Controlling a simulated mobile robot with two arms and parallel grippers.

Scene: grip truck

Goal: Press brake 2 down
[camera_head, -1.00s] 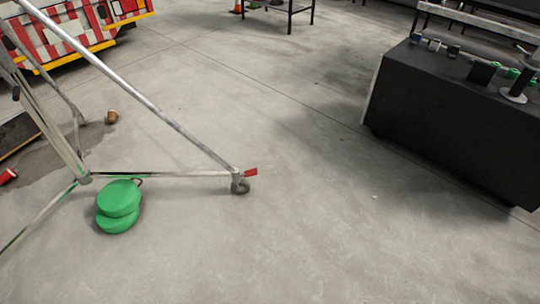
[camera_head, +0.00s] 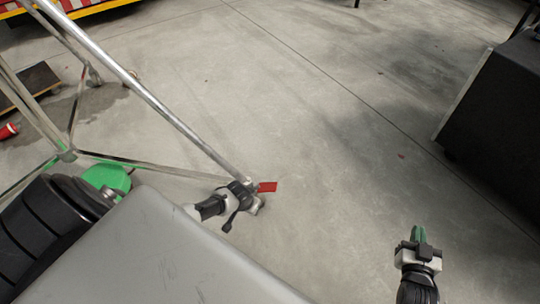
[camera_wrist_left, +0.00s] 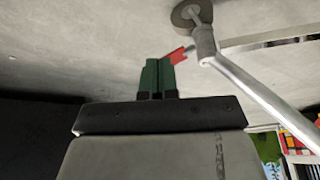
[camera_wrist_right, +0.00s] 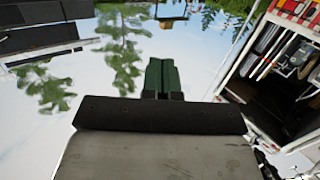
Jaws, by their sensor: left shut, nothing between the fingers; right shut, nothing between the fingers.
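The red brake lever (camera_head: 267,187) sticks out to the right of the caster at the foot of the silver metal frame (camera_head: 165,112). It shows red in the left wrist view (camera_wrist_left: 179,55) too, next to the caster wheel (camera_wrist_left: 192,14). No number is readable on it. My left gripper (camera_wrist_left: 158,62) is shut and empty, with its green fingertips close beside the lever; I cannot tell if they touch. In the head view the left gripper's body covers most of the caster, and its fingertips are hidden. My right gripper (camera_head: 418,233) is shut and empty, well right of the lever.
A green round weight (camera_head: 106,178) lies by the frame, partly behind my own arm. A black box-like bench (camera_head: 495,105) stands at the right. A red can (camera_head: 8,130) lies at the far left. The concrete floor between is clear.

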